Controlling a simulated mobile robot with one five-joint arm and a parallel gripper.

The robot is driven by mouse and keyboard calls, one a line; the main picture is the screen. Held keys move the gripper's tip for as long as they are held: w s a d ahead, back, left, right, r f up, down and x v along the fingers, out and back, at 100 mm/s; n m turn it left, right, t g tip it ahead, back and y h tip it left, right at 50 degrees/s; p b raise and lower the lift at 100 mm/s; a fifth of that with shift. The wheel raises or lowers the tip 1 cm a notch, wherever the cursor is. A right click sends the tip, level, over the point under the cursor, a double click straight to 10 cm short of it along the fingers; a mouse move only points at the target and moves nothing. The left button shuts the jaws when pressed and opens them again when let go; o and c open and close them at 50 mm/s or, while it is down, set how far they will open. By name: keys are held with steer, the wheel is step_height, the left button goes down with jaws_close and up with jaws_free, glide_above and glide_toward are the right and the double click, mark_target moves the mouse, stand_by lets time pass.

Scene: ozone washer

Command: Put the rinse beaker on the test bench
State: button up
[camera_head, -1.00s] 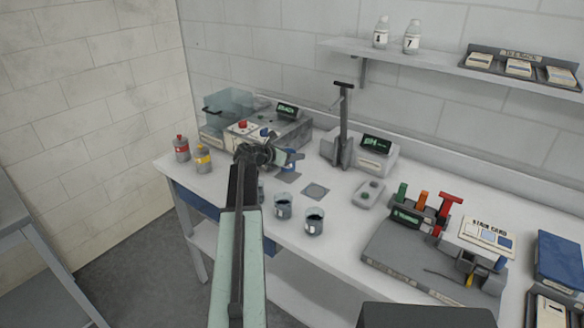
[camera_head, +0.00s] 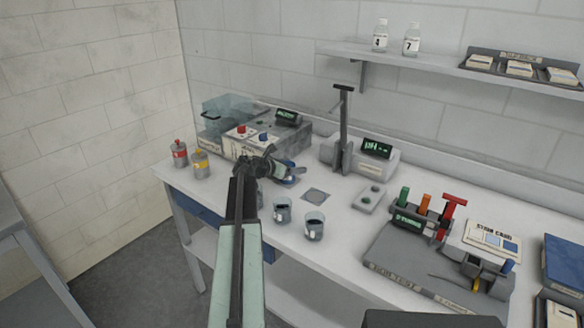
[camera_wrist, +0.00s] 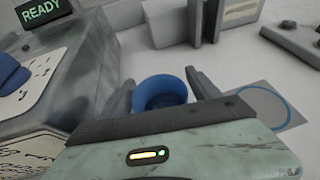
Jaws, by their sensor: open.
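A blue beaker (camera_head: 287,181), seemingly the rinse beaker, stands on the white test bench (camera_head: 335,250), left of a grey square pad. My gripper (camera_head: 292,171) is at the beaker in the head view and partly covers it. In the wrist view the round blue rim of the beaker (camera_wrist: 163,88) lies between my two open fingers (camera_wrist: 163,95). The beaker's lower part is hidden there by my gripper's body.
Two beakers of dark liquid (camera_head: 282,210) (camera_head: 314,227) stand nearer the front edge. The washer (camera_head: 270,133) is behind left, the pH meter (camera_head: 360,155) behind right. The grey pad (camera_head: 316,196) is bare. Red and yellow-banded bottles (camera_head: 179,153) (camera_head: 201,164) stand at left.

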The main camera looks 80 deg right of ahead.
steer(key=p+v, duration=0.4)
steer(key=v, duration=0.8)
steer(key=shift+r, duration=0.15)
